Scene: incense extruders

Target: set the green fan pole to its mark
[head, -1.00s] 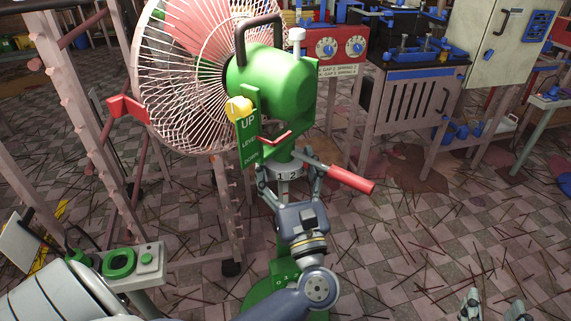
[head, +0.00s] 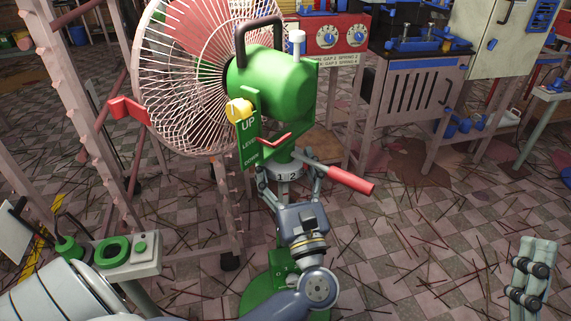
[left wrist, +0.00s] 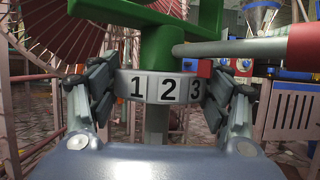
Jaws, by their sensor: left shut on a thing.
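The green fan (head: 272,85) has a pink wire cage and stands on a pole with a round green base (head: 258,298). Below its head is a pale collar numbered 1, 2, 3 (left wrist: 165,88); the collar also shows in the head view (head: 287,173). My left gripper (head: 288,185) is shut around this collar, one finger on each side. A red-handled lever (head: 350,181) sticks out right. My right gripper (head: 530,275) is at the lower right, away from the fan.
A pink rack (head: 75,130) stands left of the fan. A small stand with a green ring (head: 112,251) is at lower left. A red control box (head: 327,38) and a slotted cabinet (head: 415,95) stand behind. Thin sticks litter the tiled floor.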

